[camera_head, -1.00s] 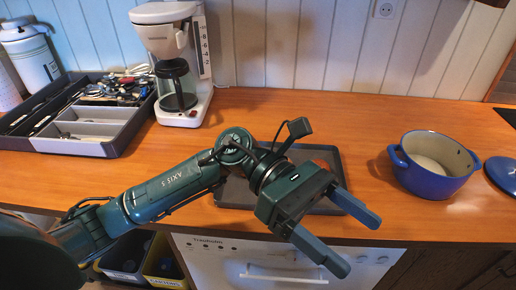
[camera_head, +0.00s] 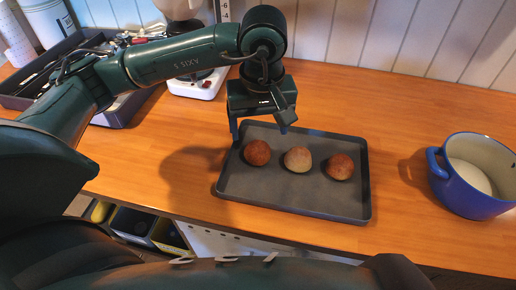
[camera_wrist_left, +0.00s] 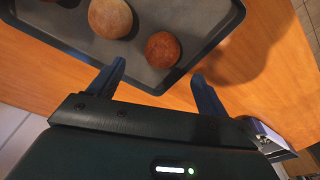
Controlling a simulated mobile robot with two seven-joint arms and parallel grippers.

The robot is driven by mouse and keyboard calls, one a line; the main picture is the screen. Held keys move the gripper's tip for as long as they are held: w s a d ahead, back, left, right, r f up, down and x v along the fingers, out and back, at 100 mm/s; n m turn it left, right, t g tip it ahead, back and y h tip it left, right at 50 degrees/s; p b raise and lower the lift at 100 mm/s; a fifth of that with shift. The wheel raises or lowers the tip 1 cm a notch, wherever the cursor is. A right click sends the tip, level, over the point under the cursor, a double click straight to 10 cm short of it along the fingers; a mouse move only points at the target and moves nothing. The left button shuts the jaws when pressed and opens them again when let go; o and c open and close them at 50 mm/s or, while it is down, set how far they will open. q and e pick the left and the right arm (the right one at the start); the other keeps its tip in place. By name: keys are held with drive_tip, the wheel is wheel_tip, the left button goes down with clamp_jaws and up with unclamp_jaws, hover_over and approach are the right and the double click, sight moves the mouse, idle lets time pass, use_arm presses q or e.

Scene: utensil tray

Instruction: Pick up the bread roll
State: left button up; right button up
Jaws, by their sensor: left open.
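Three round bread rolls lie in a row on a dark baking tray (camera_head: 300,200): a reddish-brown left roll (camera_head: 257,153), a paler middle roll (camera_head: 298,159) and a brown right roll (camera_head: 340,166). My left gripper (camera_head: 260,131) is open and empty, pointing down over the tray's back left edge, just behind the left roll. In the left wrist view, a reddish-brown roll (camera_wrist_left: 162,50) lies just ahead of the gap between the open fingers (camera_wrist_left: 159,68). A paler roll (camera_wrist_left: 110,18) is beyond it. My right gripper is not in view.
A blue pot (camera_head: 462,196) stands to the right of the tray. A grey utensil tray (camera_head: 122,110) and a white coffee maker (camera_head: 196,88) stand at the back left, partly hidden by my left arm. Wooden counter is clear between tray and pot.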

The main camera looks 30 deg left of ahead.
sight(257, 146)
use_arm(q)
drive_tip(key=shift+a+f+p, duration=0.15)
drive_tip(key=shift+f+p, duration=0.2)
drive_tip(key=shift+f, duration=1.25)
drive_tip(key=shift+a+f+p, duration=0.15)
drive_tip(key=shift+f+p, duration=0.15)
drive_tip(key=shift+f, duration=1.25)
drive_tip(key=shift+c, duration=0.2)
drive_tip(key=c, duration=1)
wheel_tip(257, 146, up, 10)
drive_tip(key=shift+w+b, duration=0.1)
drive_tip(key=shift+b, duration=0.5)
